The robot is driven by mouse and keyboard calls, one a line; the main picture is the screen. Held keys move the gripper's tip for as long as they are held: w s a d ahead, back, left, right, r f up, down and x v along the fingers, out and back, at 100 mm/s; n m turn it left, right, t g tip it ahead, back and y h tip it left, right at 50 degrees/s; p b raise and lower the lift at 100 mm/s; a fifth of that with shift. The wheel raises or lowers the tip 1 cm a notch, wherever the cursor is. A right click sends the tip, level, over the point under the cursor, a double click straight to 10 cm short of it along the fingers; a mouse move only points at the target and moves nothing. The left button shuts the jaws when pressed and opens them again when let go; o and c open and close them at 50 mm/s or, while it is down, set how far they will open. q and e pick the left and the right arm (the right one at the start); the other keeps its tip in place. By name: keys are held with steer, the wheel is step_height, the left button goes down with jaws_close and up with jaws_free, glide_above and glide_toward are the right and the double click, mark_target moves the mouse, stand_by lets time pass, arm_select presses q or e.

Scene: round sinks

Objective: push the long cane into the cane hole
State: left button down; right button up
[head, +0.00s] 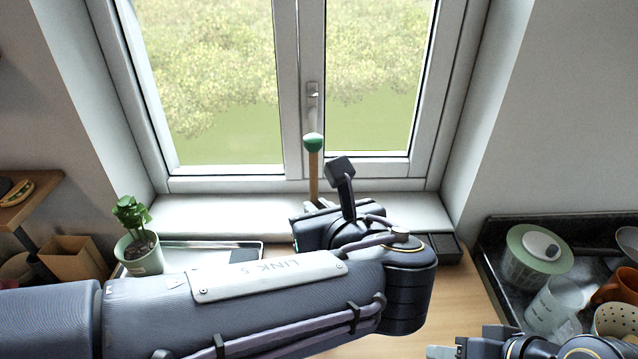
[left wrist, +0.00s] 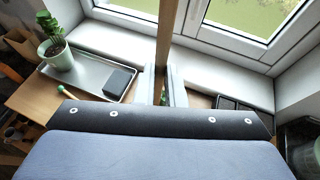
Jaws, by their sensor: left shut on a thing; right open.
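The long cane (head: 314,178) is a pale wooden stick with a green knob on top, standing about upright before the window. My left gripper (left wrist: 162,85) is shut on it; the cane (left wrist: 167,38) rises between the two fingers in the left wrist view. In the head view my left arm hides the cane's lower part. I cannot make out the cane hole or whether the cane's lower end is in anything. My right gripper (head: 446,351) is open at the bottom edge of the head view, partly cut off, away from the cane.
A silver tray (left wrist: 88,71) with a dark block (left wrist: 118,82) lies left of the cane. A short green-tipped stick (left wrist: 76,94) lies in front. A dark compartmented box (head: 444,247) is right. Dishes crowd the sink area (head: 490,262).

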arm_select(q)
steer(key=shift+s+r, duration=0.1)
steer(key=shift+s, duration=0.05)
steer(key=shift+r+p, duration=0.2)
steer(key=shift+p, duration=0.35)
step_height(320, 180, down, 6)
steer(key=b, duration=0.4)
steer(key=shift+f, duration=0.35)
stand_by(0.4)
steer(key=shift+f, duration=0.45)
stand_by(0.3)
